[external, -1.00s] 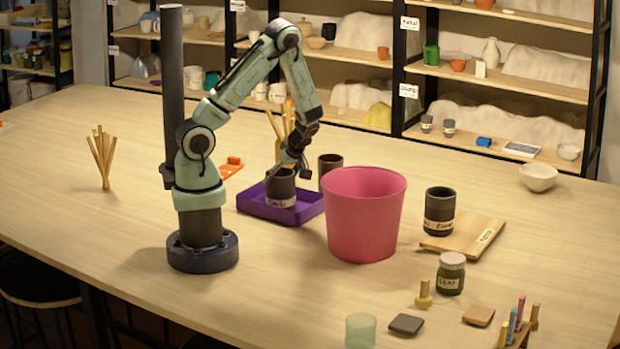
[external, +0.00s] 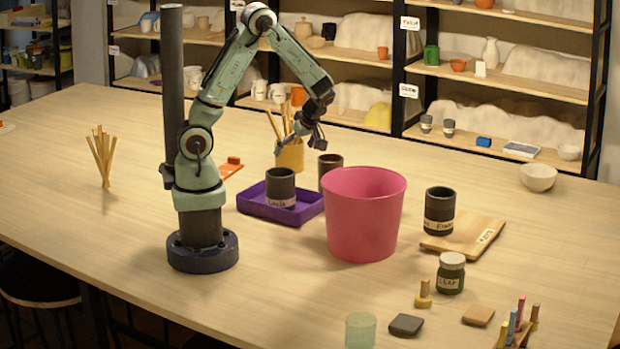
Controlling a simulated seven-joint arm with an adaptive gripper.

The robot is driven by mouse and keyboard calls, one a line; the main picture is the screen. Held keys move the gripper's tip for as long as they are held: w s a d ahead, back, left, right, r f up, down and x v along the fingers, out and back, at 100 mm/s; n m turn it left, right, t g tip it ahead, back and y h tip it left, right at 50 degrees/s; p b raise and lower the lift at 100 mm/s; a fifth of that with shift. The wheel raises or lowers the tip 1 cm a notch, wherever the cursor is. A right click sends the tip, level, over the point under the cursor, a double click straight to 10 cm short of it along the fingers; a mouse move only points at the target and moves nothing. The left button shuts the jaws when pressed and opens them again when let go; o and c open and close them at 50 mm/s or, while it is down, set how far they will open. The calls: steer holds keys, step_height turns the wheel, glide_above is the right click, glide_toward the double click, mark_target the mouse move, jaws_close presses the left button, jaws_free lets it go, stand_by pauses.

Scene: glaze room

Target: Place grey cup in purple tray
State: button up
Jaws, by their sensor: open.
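A dark grey cup (external: 280,184) with a pale label stands upright in the purple tray (external: 252,207), right of my base. My gripper (external: 309,141) is open and empty. It hangs above and to the right of the grey cup, apart from it. Another dark grey labelled cup (external: 439,208) stands at the right by a wooden board. A dark brown cup (external: 328,163) stands behind the pink bucket, which hides part of it.
A large pink bucket (external: 363,222) stands just right of the tray. A tan holder with sticks (external: 290,155) is behind the tray, close to my gripper. A wooden board (external: 466,240) and a green jar (external: 450,273) are at the right. The left of the table is mostly clear.

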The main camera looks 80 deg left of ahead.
steer(key=s+d+r+m+t+h, duration=0.1)
steer(key=s+d+r+m, duration=0.3)
steer(key=m, duration=0.7)
steer(key=s+d+r+m+t+h, duration=0.1)
steer(key=s+d+r+m+h, duration=0.3)
steer(key=s+d+m, duration=0.4)
steer(key=d+r+m, duration=0.1)
steer(key=d+m, duration=0.2)
steer(key=shift+s+d+t, duration=0.3)
steer(key=shift+s, duration=0.1)
